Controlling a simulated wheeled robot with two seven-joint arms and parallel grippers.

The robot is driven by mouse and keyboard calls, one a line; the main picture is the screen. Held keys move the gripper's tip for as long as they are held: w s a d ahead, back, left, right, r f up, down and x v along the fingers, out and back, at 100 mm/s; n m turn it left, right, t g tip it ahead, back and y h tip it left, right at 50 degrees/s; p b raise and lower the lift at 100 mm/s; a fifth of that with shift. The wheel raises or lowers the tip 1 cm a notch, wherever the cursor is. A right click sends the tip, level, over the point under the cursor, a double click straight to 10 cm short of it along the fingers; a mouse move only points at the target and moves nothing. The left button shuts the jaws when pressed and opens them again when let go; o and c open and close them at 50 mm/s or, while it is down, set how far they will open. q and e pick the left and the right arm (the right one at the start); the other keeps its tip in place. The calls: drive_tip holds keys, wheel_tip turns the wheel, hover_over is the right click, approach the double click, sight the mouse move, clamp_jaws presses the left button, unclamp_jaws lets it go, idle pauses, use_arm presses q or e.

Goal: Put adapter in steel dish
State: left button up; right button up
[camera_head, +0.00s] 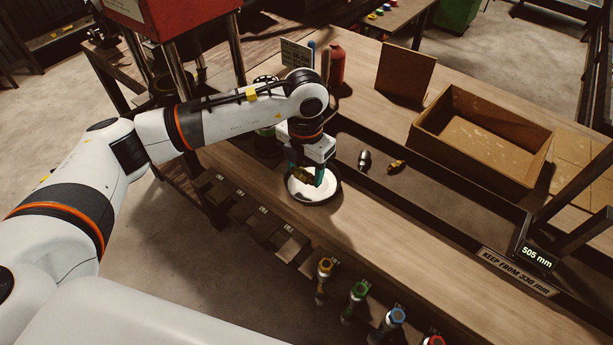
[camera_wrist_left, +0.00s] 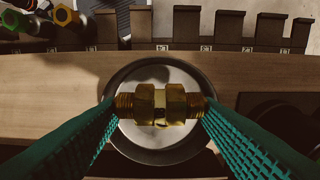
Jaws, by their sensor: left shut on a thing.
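The brass adapter (camera_wrist_left: 161,105) is held crosswise between the green fingers of my left gripper (camera_wrist_left: 160,112) in the left wrist view. In the head view my left gripper (camera_head: 307,178) is over the steel dish (camera_head: 323,198), a round dish with a dark rim and a pale inside. The steel dish also shows behind the adapter in the left wrist view (camera_wrist_left: 165,155). Whether the adapter touches the dish cannot be told. My right gripper is not in view.
A silver fitting (camera_head: 365,160) and another brass fitting (camera_head: 396,166) lie in the dark tray right of the dish. A wooden box (camera_head: 480,140) stands beyond. Several colour-topped tools (camera_head: 357,292) hang along the bench's front edge. A red bottle (camera_head: 337,66) stands behind my arm.

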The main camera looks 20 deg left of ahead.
sight(305, 190)
use_arm(q)
wheel_tip(305, 190, down, 4)
drive_tip(key=shift+f+p, duration=0.15)
drive_tip(key=shift+p, duration=0.5)
drive_tip(key=shift+f, duration=0.1)
drive_tip(key=shift+f+b, duration=0.2)
drive_tip(key=shift+b, duration=0.15)
drive_tip(key=o, duration=0.8)
drive_tip(key=shift+r, duration=0.1)
drive_tip(key=shift+c, duration=0.2)
